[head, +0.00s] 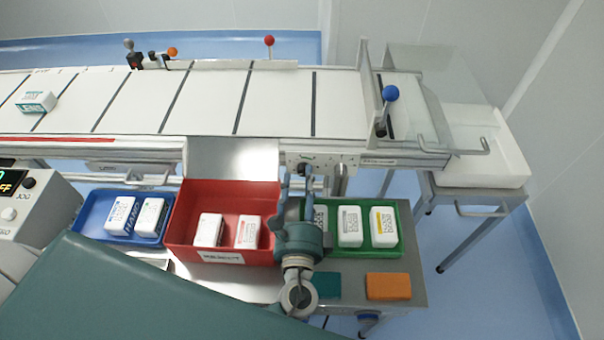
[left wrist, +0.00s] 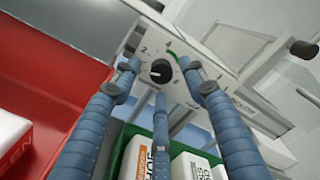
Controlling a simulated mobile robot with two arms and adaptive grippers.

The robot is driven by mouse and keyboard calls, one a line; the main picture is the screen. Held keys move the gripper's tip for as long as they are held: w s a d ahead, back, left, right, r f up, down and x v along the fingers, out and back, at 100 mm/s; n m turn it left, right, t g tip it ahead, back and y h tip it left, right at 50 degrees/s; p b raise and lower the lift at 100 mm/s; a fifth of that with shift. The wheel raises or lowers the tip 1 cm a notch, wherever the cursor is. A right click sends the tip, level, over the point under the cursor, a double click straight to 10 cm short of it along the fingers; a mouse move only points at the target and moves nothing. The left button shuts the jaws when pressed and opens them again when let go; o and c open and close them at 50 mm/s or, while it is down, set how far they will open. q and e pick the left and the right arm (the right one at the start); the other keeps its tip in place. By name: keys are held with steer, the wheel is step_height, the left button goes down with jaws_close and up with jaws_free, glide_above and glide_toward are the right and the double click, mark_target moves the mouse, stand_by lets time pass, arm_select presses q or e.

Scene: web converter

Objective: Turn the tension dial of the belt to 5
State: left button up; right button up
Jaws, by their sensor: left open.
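The tension dial (left wrist: 160,70) is a round black knob with a pale mark, on a light panel (left wrist: 190,45) with small digits and a green arc. In the head view the panel (head: 330,162) sits on the belt's front side, with the dial (head: 304,169) partly behind my fingers. My left gripper (head: 297,180) is open in front of it. In the left wrist view the blue fingers of my left gripper (left wrist: 158,66) spread on either side of the dial, with one below; contact cannot be told. My right gripper is not in view.
Below the belt (head: 210,102) stand a blue tray (head: 92,220), a red bin (head: 180,245) and a green tray (head: 384,252), with white boxes inside. The red bin and green tray lie close under my gripper. A metal chute (head: 235,160) is left of the dial.

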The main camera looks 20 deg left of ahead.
arm_select(q)
steer(key=shift+x, duration=0.85)
jaws_close()
steer(key=shift+r, duration=0.1)
steer(key=shift+m, duration=0.3)
